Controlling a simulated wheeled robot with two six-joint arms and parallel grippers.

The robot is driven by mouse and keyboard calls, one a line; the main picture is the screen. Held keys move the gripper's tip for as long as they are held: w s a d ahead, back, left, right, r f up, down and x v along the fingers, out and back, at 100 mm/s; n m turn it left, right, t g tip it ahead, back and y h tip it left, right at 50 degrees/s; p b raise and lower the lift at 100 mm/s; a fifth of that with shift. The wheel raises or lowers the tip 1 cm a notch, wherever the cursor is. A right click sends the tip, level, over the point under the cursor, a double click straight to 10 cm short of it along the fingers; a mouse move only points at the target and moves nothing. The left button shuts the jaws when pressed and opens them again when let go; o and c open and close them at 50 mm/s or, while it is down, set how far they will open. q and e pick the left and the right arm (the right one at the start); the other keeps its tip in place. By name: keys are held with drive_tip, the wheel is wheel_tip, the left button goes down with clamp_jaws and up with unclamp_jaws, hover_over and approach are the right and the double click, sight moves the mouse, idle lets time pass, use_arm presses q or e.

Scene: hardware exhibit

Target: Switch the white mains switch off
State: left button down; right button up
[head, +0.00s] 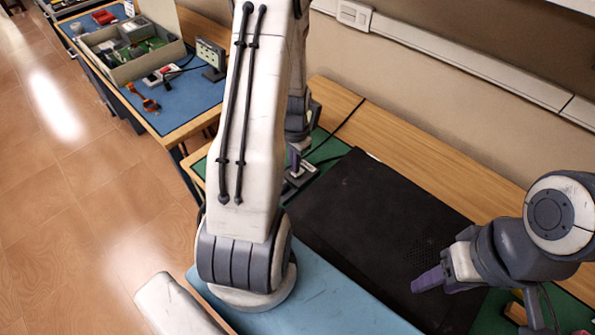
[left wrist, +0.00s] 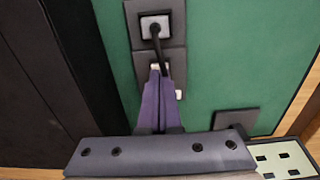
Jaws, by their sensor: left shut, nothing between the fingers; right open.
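A grey plate (left wrist: 178,58) lies on the green mat and carries a pale, whitish switch piece (left wrist: 160,66) at its lower part. My left gripper (left wrist: 158,74) is shut and empty, its purple fingertips right at this piece and partly covering it. I cannot tell whether they touch or which way the switch is set. A small white piece (left wrist: 179,94) shows just right of the fingers. In the head view the left gripper (head: 294,160) points down at the plate (head: 302,174), mostly behind my arm. My right gripper (head: 430,282) is open and empty over the black panel.
A light square socket with a dark cable (left wrist: 155,27) sits on the plate's upper part. A large black panel (head: 370,215) lies beside it on the green mat (left wrist: 230,60). A dark flat square (left wrist: 236,119) and a white slotted strip (left wrist: 288,160) lie at lower right.

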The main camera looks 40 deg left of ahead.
use_arm(q)
drive_tip(key=shift+f+b, duration=0.5)
drive_tip(key=shift+f, duration=0.3)
drive_tip(key=shift+r, duration=0.1)
wheel_tip(320, 180, up, 7)
drive_tip(key=p, duration=0.6)
idle(0.3)
idle(0.5)
